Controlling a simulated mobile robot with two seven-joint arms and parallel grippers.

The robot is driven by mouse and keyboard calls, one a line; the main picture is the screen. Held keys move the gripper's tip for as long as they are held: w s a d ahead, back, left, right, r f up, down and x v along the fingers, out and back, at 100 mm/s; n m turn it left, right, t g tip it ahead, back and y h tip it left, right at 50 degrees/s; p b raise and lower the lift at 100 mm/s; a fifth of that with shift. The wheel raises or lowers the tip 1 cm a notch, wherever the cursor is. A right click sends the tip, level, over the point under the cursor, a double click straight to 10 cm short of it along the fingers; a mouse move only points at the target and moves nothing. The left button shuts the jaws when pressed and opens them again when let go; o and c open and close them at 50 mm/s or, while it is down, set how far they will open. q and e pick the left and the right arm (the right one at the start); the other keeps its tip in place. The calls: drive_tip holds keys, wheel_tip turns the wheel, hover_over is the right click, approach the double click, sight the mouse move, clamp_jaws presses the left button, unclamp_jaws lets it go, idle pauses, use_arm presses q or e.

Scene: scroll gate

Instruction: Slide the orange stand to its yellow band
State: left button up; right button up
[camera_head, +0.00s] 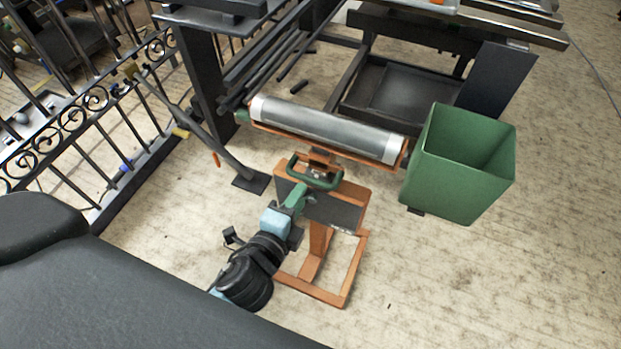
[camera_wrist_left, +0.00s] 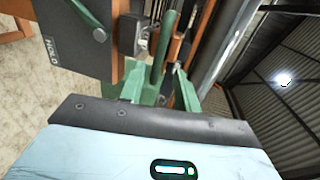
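The orange stand (camera_head: 348,284) is on the floor in mid-picture in the head view, with a dark plate on its front. A green handle (camera_head: 318,183) sits near its top; the handle also shows in the left wrist view (camera_wrist_left: 161,60). A grey roller (camera_head: 325,130) lies across the stand's top. My left gripper (camera_head: 301,193) has green fingers at the handle. In the left wrist view its fingers (camera_wrist_left: 160,90) lie on both sides of the handle bar; whether they grip it is unclear. I cannot make out a yellow band on the floor. My right gripper is out of view.
A green bin (camera_head: 457,168) stands right of the stand, close to the roller's end. A dark frame with a table (camera_head: 395,85) is behind. A black scroll gate (camera_head: 100,110) is at left, with a small yellow piece (camera_head: 181,132) near it. The front right floor is clear.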

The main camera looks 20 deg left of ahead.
sight(309, 182)
use_arm(q)
drive_tip(key=b+x, duration=0.1)
drive_tip(key=x, duration=0.6)
drive_tip(key=shift+w+f, duration=0.1)
drive_tip(key=shift+w, duration=0.05)
clamp_jaws()
